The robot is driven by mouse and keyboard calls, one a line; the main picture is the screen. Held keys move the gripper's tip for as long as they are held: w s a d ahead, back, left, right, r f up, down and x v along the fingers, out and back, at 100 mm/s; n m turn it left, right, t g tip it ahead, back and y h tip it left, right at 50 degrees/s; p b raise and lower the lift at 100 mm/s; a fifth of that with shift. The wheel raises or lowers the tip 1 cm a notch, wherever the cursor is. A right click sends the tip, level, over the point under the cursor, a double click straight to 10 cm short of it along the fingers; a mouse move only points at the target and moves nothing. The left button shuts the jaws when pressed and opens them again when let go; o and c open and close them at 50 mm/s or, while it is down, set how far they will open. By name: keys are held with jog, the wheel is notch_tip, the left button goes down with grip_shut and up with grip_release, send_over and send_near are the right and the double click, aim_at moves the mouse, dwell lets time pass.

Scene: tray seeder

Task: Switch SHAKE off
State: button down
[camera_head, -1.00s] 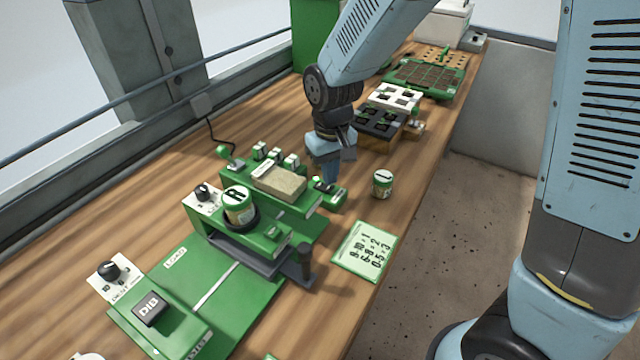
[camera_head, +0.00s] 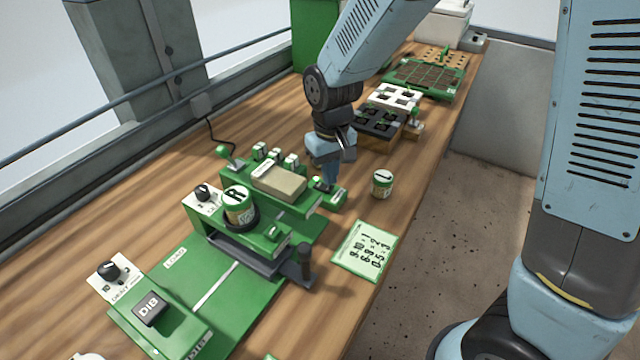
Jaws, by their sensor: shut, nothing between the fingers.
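The green seeder (camera_head: 303,224) stands on the wooden bench with a tan block (camera_head: 279,181) on top. At its right end is a small green and black control (camera_head: 317,181), partly hidden by my gripper. I cannot read a SHAKE label or the switch's position there. My gripper (camera_head: 328,186) is shut and empty, pointing down with its tips at this control. I cannot tell whether they touch it.
A jar marked R (camera_head: 238,205) sits in the seeder. A small jar (camera_head: 382,184) stands right of my gripper. A number card (camera_head: 364,248) lies in front. A black cell tray (camera_head: 380,123) stands behind.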

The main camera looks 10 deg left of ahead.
jog(key=shift+f, duration=0.85)
dwell(0.6)
jog(key=shift+r, duration=3.5)
